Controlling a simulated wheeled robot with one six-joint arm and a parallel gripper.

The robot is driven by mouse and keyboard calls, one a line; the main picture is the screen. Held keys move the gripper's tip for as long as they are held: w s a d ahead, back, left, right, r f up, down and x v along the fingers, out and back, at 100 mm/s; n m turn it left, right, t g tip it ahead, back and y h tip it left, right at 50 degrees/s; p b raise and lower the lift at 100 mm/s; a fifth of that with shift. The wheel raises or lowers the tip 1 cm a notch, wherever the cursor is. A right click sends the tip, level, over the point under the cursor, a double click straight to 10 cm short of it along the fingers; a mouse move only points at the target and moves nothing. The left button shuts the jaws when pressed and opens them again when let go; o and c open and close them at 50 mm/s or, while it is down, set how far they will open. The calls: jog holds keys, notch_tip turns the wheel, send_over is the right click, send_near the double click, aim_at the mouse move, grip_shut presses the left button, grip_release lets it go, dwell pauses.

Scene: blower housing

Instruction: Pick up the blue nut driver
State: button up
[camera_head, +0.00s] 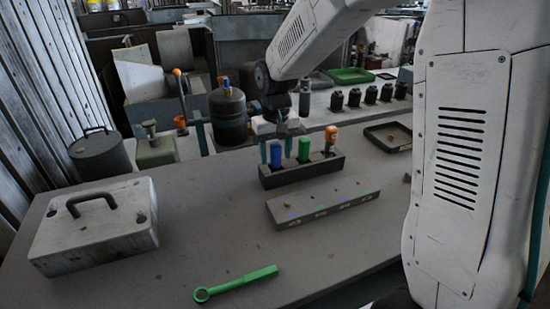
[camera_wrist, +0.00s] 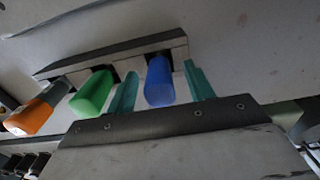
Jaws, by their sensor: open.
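The blue nut driver (camera_head: 277,156) stands upright in the left end of a dark holder (camera_head: 300,176) on the grey table. Its blue handle (camera_wrist: 159,80) also shows in the wrist view. My gripper (camera_head: 283,150) is over the holder with its teal fingers open. In the wrist view one finger of my gripper (camera_wrist: 158,88) is on each side of the blue handle, with a gap showing on both sides. The driver's shaft is hidden in the holder.
A green driver (camera_head: 304,150) and an orange one (camera_head: 331,140) stand in the same holder, the green close beside one finger. A grey block (camera_head: 323,207), a green wrench (camera_head: 237,284), a handled white case (camera_head: 94,226) and a dark tray (camera_head: 389,136) are on the table.

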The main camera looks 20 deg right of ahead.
jog(key=shift+f, duration=0.6)
grip_shut()
jog(key=shift+r, duration=0.15)
notch_tip(320, 180, up, 10)
jog(key=shift+f, duration=0.1)
jog(key=c, duration=1)
grip_release()
jog(key=shift+c, duration=0.2)
